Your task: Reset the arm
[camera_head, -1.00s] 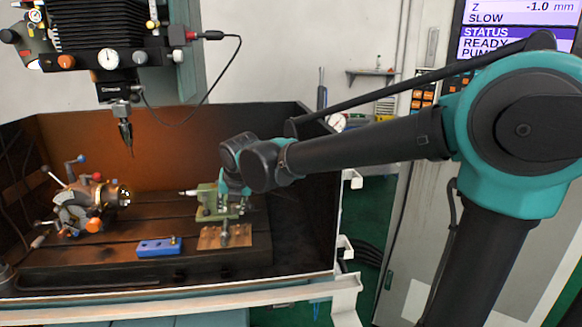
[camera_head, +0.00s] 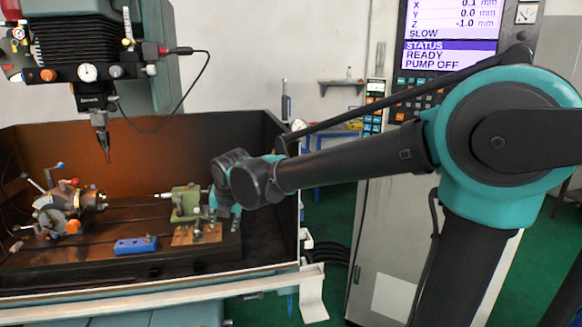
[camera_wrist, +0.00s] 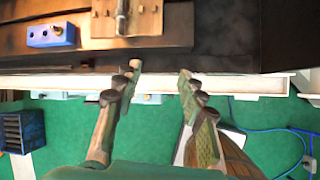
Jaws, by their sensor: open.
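My arm reaches in from the right in the head view, its wrist over the right end of the machine tray. In the wrist view, my gripper (camera_wrist: 160,85) has its two fingers spread wide apart with nothing between them. The fingertips lie over the tray's light front rail. The indexing chuck (camera_head: 68,207) sits at the left of the machine table, with a green tailstock (camera_head: 184,204) at the right.
A blue block (camera_head: 135,245) lies on the table, also in the wrist view (camera_wrist: 50,34). A wooden plate (camera_head: 197,235) lies before the tailstock. The spindle tool (camera_head: 103,140) hangs above. The tray's front rail (camera_head: 150,298) and the control cabinet (camera_head: 400,240) bound the space. Green floor is open between them.

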